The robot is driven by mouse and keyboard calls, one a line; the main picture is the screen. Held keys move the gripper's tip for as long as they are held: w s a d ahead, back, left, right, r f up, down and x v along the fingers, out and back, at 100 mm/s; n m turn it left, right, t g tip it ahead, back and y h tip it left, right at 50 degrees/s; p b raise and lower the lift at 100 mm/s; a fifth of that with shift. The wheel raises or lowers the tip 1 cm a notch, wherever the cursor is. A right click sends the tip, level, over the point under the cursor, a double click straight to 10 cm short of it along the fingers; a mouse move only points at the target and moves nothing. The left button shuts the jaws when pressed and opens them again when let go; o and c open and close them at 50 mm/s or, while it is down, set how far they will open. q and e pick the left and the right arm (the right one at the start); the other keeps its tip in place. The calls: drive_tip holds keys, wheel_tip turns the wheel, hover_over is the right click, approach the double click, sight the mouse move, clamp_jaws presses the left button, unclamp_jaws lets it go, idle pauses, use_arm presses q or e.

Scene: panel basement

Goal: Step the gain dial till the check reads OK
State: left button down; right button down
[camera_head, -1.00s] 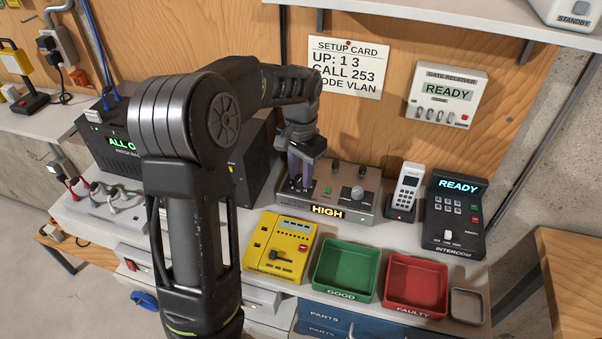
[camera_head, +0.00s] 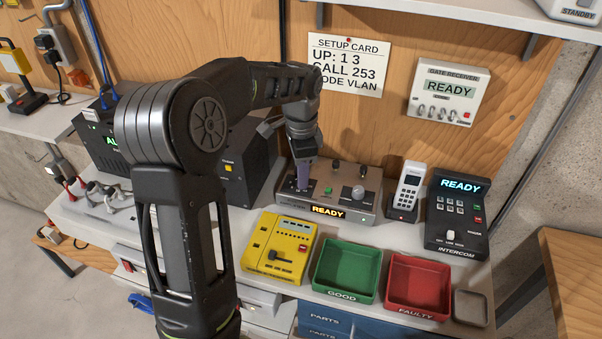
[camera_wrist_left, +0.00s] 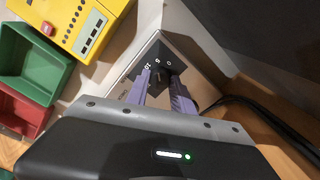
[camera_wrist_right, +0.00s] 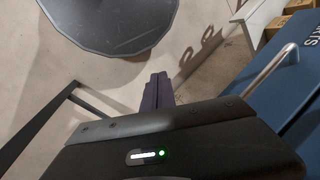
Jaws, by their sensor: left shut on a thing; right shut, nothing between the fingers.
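The grey test box (camera_head: 358,206) stands on the bench, with an amber display (camera_head: 327,212) reading READY. My left gripper (camera_head: 303,182) comes down on the left part of its top, where the gain dial is mostly hidden by the fingers. In the left wrist view my left gripper (camera_wrist_left: 163,88) is shut on the dark dial (camera_wrist_left: 167,72), beside a printed scale. A round knob (camera_head: 358,193) and a green button (camera_head: 328,190) sit further right on the box. My right gripper (camera_wrist_right: 157,88) is shut and empty, above the floor, seen only in the right wrist view.
A yellow unit (camera_head: 281,247), a green GOOD bin (camera_head: 347,270) and a red FAULTY bin (camera_head: 417,285) stand in front. A handset (camera_head: 408,190) and an intercom (camera_head: 456,215) stand right. The right wrist view shows a blue PARTS cabinet (camera_wrist_right: 290,95).

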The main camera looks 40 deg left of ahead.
idle(0.4)
use_arm(q)
drive_tip(key=c, duration=1.1)
unclamp_jaws()
drive_tip(key=shift+r+b, duration=0.65)
drive_tip(key=shift+r, duration=3.3)
